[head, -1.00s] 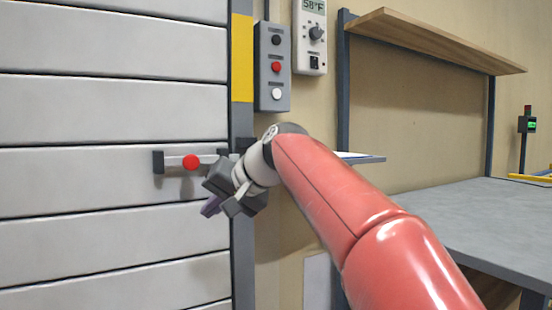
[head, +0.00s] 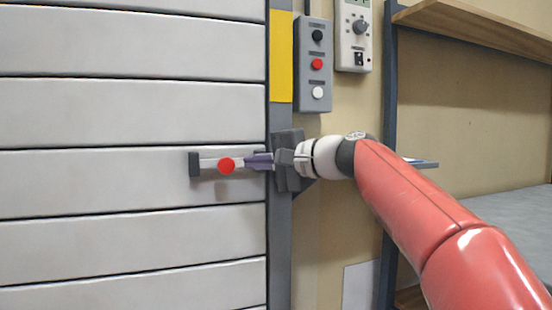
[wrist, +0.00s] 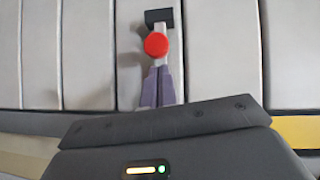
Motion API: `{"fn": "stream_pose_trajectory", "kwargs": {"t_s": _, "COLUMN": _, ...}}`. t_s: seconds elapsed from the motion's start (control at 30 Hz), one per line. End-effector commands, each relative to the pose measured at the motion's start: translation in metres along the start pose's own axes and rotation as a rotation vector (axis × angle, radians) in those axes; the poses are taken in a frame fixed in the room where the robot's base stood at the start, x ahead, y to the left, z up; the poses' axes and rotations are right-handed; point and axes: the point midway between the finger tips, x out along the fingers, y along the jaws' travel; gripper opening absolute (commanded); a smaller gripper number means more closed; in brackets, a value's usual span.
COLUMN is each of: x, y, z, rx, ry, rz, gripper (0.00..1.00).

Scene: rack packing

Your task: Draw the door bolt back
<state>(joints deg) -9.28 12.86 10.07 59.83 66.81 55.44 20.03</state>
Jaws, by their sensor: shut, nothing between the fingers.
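The door bolt (head: 208,164) is a light metal bar lying level across the grey slatted door (head: 120,110), with a dark bracket (head: 195,164) at its left end and a round red knob (head: 227,165) on it. My gripper (head: 250,161) is shut and empty, its purple fingers pointing left along the bar just right of the knob. In the wrist view the red knob (wrist: 156,44) sits just beyond the fingertips (wrist: 157,70). I cannot tell whether the fingertips touch the knob or bar. The bolt's right end is hidden behind my gripper.
The door frame post (head: 279,230) with a yellow panel (head: 281,56) stands behind my wrist. A button box (head: 313,65) and a thermostat (head: 353,35) hang on the wall above. A shelf (head: 480,28) and grey table (head: 505,210) are at right.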

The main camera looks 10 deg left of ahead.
Motion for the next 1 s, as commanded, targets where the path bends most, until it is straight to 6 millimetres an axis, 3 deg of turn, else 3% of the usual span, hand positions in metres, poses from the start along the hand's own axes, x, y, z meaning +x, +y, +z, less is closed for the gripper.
{"fn": "stream_pose_trajectory", "kwargs": {"t_s": 0.2, "x": 0.018, "y": 0.000, "z": 0.000, "rx": 0.000, "ry": 0.000, "rz": 0.000, "gripper": 0.00}}
{"fn": "stream_pose_trajectory", "kwargs": {"t_s": 1.0, "x": 0.030, "y": -0.002, "z": 0.014, "rx": -0.002, "ry": 0.000, "rz": 0.001, "gripper": 0.00}}
